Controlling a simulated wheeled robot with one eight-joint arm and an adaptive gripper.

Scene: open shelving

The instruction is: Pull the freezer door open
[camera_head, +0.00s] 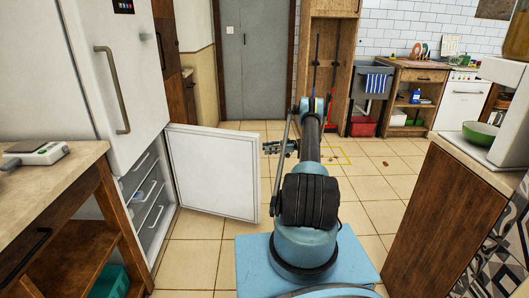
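The white fridge-freezer (117,80) stands on the left. Its lower freezer door (214,171) stands wide open, swung out to the right over the floor. The open freezer compartment shows several drawers (148,192). The upper door is shut and has a long grey handle (113,90). My arm reaches forward from its blue base in the middle. My gripper (270,147) appears small and dark beyond the door's right edge, partly behind my arm, and looks apart from the door. Its fingers are too small to tell whether they are open or shut.
A wooden counter (50,190) with a scale (34,153) is at the left front. Another wooden counter (445,205) with a green bowl (480,134) is at the right. A grey door (255,60) is at the back.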

